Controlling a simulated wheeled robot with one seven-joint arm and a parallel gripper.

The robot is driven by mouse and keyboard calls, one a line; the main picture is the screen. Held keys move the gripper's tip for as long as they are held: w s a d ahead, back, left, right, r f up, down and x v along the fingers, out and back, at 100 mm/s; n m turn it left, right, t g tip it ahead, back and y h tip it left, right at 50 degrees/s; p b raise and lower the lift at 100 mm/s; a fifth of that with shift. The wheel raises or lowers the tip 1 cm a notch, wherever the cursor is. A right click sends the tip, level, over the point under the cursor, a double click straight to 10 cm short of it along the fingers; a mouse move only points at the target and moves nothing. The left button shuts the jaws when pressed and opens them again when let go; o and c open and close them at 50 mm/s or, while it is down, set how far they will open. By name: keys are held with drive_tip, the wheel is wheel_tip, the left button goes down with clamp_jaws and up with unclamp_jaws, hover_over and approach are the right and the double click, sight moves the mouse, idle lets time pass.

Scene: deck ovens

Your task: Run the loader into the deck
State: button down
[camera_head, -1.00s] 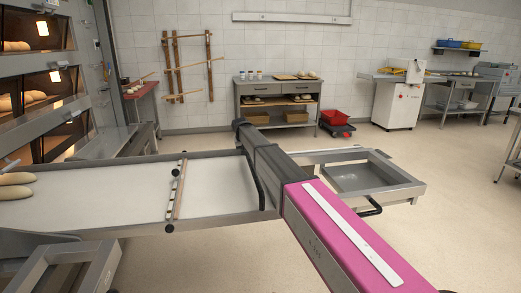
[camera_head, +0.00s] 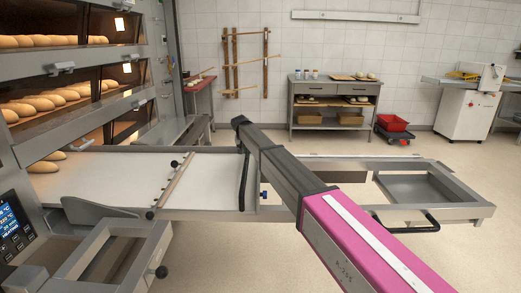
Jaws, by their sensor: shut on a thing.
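The loader (camera_head: 110,187) is a long flat bed with a white belt and grey metal rails, lying level. Its left end is at the mouth of a lower oven deck, where a few pale loaves (camera_head: 44,167) show, partly cut off by the oven front. A wooden crossbar (camera_head: 172,187) with black knobs lies across the belt. My grey and pink arm reaches over the loader's right end, beside a dark upright bar (camera_head: 244,180). My gripper is hidden behind the arm, so its hold does not show.
The deck oven (camera_head: 75,130) stands at the left with lit loaves on its upper decks. A grey frame (camera_head: 460,212) with a black handle (camera_head: 420,224) extends right of the loader. A framed panel (camera_head: 105,258) juts out at front left. Floor is clear at the right.

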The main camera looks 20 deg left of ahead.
drive_tip(key=shift+s+a, duration=0.2)
drive_tip(key=shift+a, duration=0.45)
drive_tip(key=shift+s+a, duration=0.25)
drive_tip(key=shift+a, duration=0.45)
drive_tip(key=shift+s+a, duration=0.2)
drive_tip(key=shift+a, duration=0.45)
drive_tip(key=c, duration=0.9)
unclamp_jaws()
drive_tip(key=shift+s+a, duration=0.1)
drive_tip(key=shift+a, duration=0.05)
drive_tip(key=shift+r, duration=0.1)
drive_tip(key=shift+s+r, duration=0.15)
drive_tip(key=shift+r, duration=0.05)
drive_tip(key=v, duration=1)
